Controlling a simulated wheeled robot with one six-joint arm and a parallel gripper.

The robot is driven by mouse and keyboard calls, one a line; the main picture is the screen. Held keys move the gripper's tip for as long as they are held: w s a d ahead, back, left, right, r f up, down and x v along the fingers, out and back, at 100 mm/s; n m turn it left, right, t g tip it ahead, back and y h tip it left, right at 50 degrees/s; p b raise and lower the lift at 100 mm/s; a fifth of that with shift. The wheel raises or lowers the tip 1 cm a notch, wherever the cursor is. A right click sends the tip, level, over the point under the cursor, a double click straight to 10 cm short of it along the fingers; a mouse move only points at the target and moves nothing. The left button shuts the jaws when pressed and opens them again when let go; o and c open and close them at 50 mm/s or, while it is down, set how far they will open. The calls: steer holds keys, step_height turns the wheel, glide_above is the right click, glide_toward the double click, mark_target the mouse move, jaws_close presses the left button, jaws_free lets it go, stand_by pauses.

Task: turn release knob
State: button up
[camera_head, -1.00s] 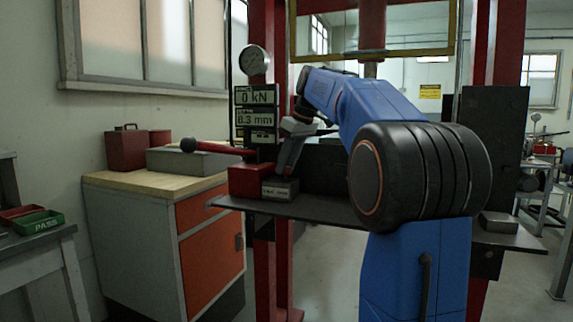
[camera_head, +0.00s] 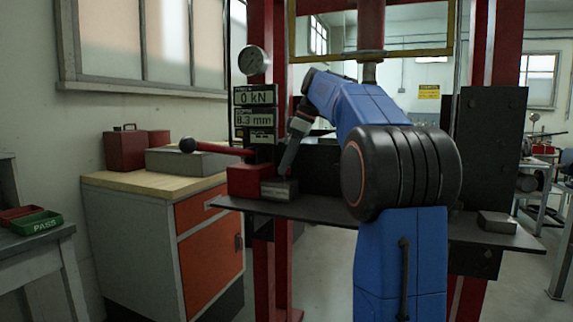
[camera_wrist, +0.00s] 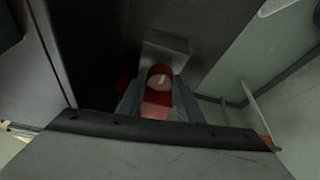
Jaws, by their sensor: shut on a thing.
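The release knob (camera_wrist: 159,77) is red and round with a short pale mark on its face. In the wrist view it sits between the two fingers of my gripper (camera_wrist: 158,92), which is shut on it. In the head view my gripper (camera_head: 285,172) reaches down to the labelled grey block (camera_head: 279,191) beside the red pump body (camera_head: 249,180). The knob cannot be made out in the head view.
The red lever (camera_head: 222,149) with a black ball end sticks out left of the pump. A display (camera_head: 255,115) reads 0 kN and 8.3 mm, below a round gauge (camera_head: 254,60). The dark press table (camera_head: 330,210) carries the pump; a small block (camera_head: 497,222) lies at its right.

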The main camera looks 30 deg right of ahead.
steer(key=o, duration=1)
steer(key=shift+o, duration=0.2)
steer(key=shift+d+r, duration=0.15)
steer(key=shift+r, duration=0.2)
steer(key=shift+s+d+r, duration=0.35)
steer(key=shift+r, duration=0.2)
steer(key=shift+s+d+r, duration=0.3)
steer(key=shift+s+r, duration=0.05)
steer(key=shift+r, duration=0.15)
steer(key=s+d, duration=0.7)
steer(key=d, duration=0.1)
steer(key=shift+s, duration=0.4)
